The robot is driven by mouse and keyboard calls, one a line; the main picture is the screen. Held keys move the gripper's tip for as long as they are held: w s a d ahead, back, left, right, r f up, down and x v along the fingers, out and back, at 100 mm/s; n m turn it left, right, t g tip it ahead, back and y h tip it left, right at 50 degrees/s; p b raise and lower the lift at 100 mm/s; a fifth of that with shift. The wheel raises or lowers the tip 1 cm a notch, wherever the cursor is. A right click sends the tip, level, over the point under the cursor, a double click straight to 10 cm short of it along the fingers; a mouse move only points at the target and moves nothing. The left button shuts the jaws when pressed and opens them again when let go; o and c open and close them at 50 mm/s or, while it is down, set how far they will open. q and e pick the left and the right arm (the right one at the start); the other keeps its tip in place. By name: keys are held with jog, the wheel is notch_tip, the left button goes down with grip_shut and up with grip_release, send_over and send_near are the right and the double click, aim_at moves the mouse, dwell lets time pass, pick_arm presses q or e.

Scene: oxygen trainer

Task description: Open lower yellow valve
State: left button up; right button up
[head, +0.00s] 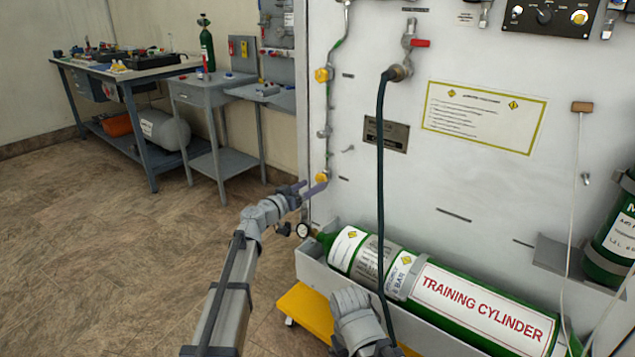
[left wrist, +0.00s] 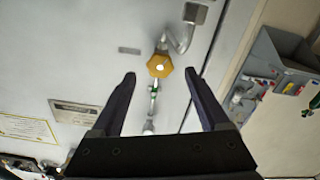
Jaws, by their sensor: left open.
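The lower yellow valve (head: 321,177) is a small yellow knob on the thin pipe near the left edge of the white panel. My left gripper (head: 314,184) is beside it with its dark fingers spread. In the left wrist view, the yellow knob (left wrist: 160,66) lies in the gap between the fingertips, nearer the middle than either finger. Neither finger visibly touches it, and I cannot tell the exact depth. The upper yellow valve (head: 321,75) is higher on the same pipe. My right gripper's fingers are not seen.
A green training cylinder (head: 475,301) lies in a tray below the valve, with a gauge (head: 303,230) at its left end. A dark hose (head: 380,190) hangs down the panel. A grey side table (head: 215,95) stands behind left. Floor at left is clear.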

aim_at(319, 180)
pick_arm(q)
jog(key=x, duration=0.4)
jog(key=shift+w, duration=0.15)
jog(key=shift+c, duration=0.2)
grip_shut()
